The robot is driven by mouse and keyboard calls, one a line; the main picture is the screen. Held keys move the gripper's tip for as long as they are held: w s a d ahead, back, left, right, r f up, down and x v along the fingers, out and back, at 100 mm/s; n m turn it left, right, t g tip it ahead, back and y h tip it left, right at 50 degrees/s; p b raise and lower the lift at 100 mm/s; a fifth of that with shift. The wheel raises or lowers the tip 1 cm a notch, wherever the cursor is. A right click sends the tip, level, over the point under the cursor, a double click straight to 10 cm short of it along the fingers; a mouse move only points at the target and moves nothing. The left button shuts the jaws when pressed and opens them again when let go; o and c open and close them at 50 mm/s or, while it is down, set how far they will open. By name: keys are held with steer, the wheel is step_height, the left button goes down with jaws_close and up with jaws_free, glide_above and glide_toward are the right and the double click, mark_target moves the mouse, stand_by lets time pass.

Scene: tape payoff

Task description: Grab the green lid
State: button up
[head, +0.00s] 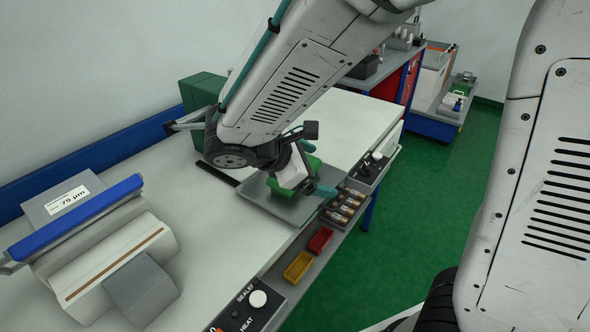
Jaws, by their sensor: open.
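A bright green piece that looks like the lid (313,162) shows in the head view, in or just above a grey tray (268,202) on the white bench. A pale, whitish part shows just below the green. My arm reaches down from the top, and my gripper (305,176) is right over the tray at the green lid. A teal finger shows on the right side of the lid. The jaws are open. The wrist and gripper hide part of the lid, and I cannot tell whether the fingers touch it.
A dark green box (203,92) stands behind the arm by the wall. A rack of brown rolls (345,205), a red bin (320,240) and a yellow bin (298,266) line the front edge. A sealer with a blue bar (75,222) stands at left. The bench between is clear.

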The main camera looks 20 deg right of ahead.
steer(key=w+a+f+n+t+h, duration=0.1)
steer(key=w+a+f+n+t, duration=0.45)
steer(key=a+f+n, duration=0.35)
steer(key=shift+m, duration=0.3)
steer(key=w+d, duration=0.2)
steer(key=w+d+f, duration=0.1)
steer(key=w+d, duration=0.1)
steer(key=shift+w+d, duration=0.1)
steer(key=shift+d, duration=0.1)
steer(key=c, duration=1.1)
